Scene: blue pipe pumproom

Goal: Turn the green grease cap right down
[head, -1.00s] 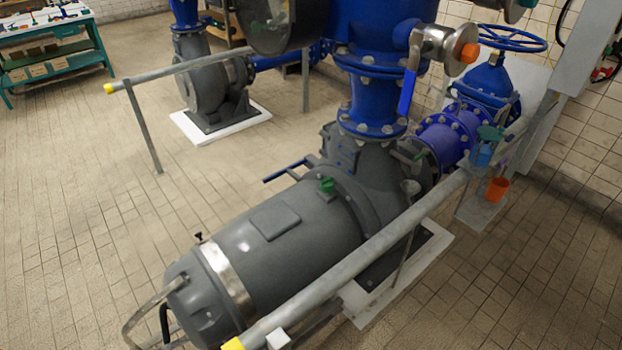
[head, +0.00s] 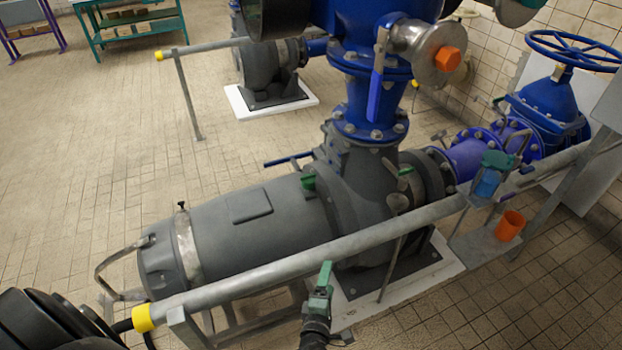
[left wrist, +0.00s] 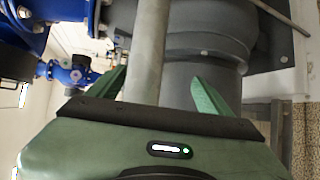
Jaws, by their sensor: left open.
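The green grease cap (head: 308,182) sits on top of the grey pump housing (head: 262,215), by its joint with the upright grey casing. It is small in the head view, and I do not make it out in the left wrist view. My left gripper (head: 326,266) is at the lower middle of the head view, on the near side of the railing and below the cap. It is apart from the cap. In the left wrist view its two green fingers (left wrist: 158,73) are spread and empty, with the railing tube and grey pump beyond. My right gripper is not in view.
A grey railing (head: 250,288) with a yellow end crosses in front of the pump. A small shelf carries an orange cup (head: 510,225) and a blue container (head: 487,182). A metal valve with an orange end (head: 450,59) stands above. Open tiled floor lies left.

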